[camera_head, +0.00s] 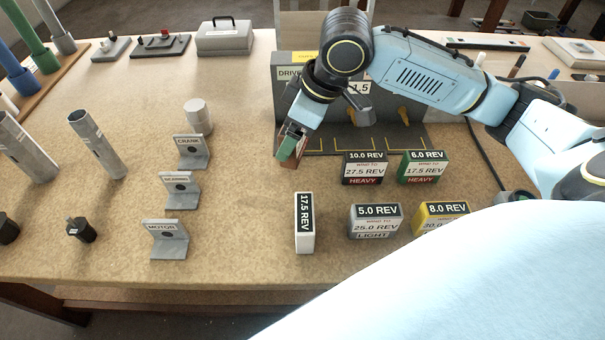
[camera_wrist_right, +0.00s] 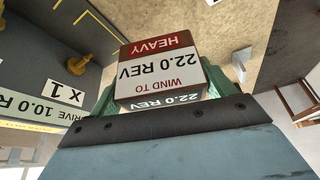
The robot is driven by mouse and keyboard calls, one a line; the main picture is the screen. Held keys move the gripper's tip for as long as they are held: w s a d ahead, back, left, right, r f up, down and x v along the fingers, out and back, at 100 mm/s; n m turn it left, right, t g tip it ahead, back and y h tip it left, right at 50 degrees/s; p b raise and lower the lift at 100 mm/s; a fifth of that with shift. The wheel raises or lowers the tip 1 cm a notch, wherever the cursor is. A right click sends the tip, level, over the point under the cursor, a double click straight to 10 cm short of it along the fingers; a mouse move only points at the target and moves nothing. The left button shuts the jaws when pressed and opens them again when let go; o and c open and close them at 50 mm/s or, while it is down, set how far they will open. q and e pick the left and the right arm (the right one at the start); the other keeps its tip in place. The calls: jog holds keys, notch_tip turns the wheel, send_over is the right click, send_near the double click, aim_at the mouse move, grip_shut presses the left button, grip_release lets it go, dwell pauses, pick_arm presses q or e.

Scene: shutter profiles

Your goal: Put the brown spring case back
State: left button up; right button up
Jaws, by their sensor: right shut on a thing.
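My right gripper (camera_head: 290,146) is shut on the brown spring case (camera_wrist_right: 160,75). In the head view the case is mostly hidden behind the gripper, in front of the grey drive stand (camera_head: 290,90). It appears held above the table, though the exact gap cannot be told. My left gripper is not in view.
Black (camera_head: 365,168), green (camera_head: 423,167), grey (camera_head: 375,221) and yellow (camera_head: 440,216) cases stand in two rows at right. A white 17.5 REV case (camera_head: 304,240) stands left of them. Grey labelled brackets (camera_head: 180,190) and tubes (camera_head: 97,145) stand at left. Table between is clear.

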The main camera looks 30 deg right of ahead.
aim_at(306, 145)
jog(key=shift+d+n, duration=0.35)
jog(key=shift+n, duration=0.35)
jog(key=shift+d+r+n+g+y, duration=0.1)
jog(key=shift+d+n+g+y, duration=0.1)
jog(key=shift+n+g+y, duration=0.15)
jog(key=shift+d+f+n, duration=0.3)
jog(key=shift+n, duration=0.35)
notch_tip(306, 145, down, 5)
jog(key=shift+r, duration=0.1)
jog(key=shift+f+b, duration=0.35)
jog(key=shift+f, duration=0.05)
notch_tip(306, 145, down, 4)
jog(key=shift+r+b, duration=0.1)
jog(key=shift+b, duration=0.25)
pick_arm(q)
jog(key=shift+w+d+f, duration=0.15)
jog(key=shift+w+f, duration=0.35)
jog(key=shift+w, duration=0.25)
